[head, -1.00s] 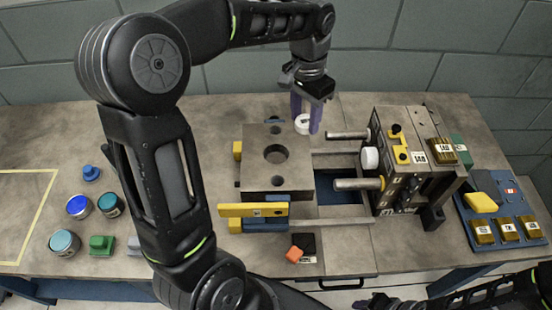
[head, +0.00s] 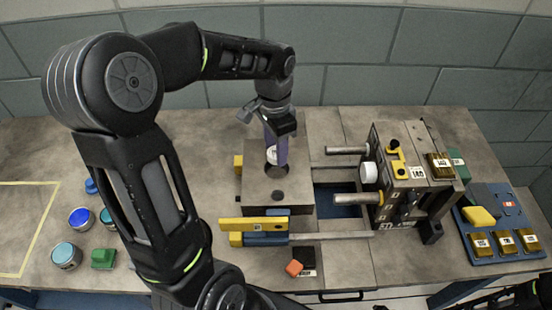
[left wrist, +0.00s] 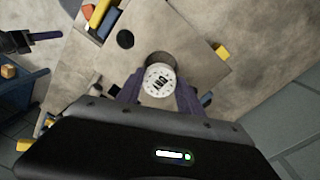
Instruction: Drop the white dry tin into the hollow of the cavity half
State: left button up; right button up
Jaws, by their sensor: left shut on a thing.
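The white dry tin (left wrist: 159,80) is a small round tin with a dark marking on its white top. My left gripper (head: 276,158) is shut on it, a purple finger on each side. In the head view a finger hides part of the tin (head: 271,154). The cavity half (head: 296,188) is a grey steel block with a round hollow (head: 275,171) in its top. The tin is over the hollow's far edge in the head view; in the left wrist view it covers part of the hollow (left wrist: 157,59). My right gripper seems to show dark at the left wrist view's left edge; its jaws are unclear.
The other mould half (head: 405,185) stands to the right, with steel guide pins (head: 350,200) pointing at the block. A yellow bar (head: 253,224) lies along the block's near side. Several paint tins (head: 67,255) stand at left. A blue tray (head: 507,235) is at right.

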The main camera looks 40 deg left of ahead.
pick_arm(q)
jog(key=shift+f, duration=0.2)
jog(key=shift+f, duration=1.9)
jog(key=shift+s+f, duration=0.1)
jog(key=shift+f, duration=0.5)
jog(key=o, duration=1.3)
jog(key=shift+s+d+f, duration=0.1)
jog(key=shift+s, duration=0.05)
jog(key=shift+b, duration=0.3)
